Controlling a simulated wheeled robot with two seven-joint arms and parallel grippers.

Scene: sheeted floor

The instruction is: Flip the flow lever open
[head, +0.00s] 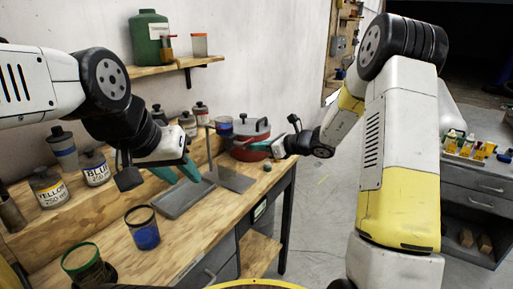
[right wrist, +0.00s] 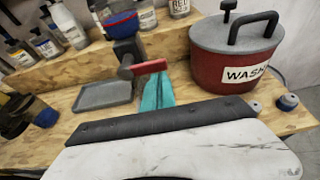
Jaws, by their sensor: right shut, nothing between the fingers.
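The red flow lever (right wrist: 148,67) sticks out to the right from a dark valve (right wrist: 127,50) below a blue cup (right wrist: 120,20) in the right wrist view. The blue cup also shows in the head view (head: 224,125). My right gripper (right wrist: 157,92) is shut and empty, its teal fingers just below the lever; I cannot tell if they touch it. In the head view my right gripper (head: 279,149) is beside the red pot, and the lever is hard to make out.
A red pot (right wrist: 228,60) with a grey lid stands right of the lever. A grey tray (right wrist: 103,95) lies in front of the valve. Labelled bottles (head: 96,168) line the raised ledge. Cups (head: 142,228) stand on the bench's left part.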

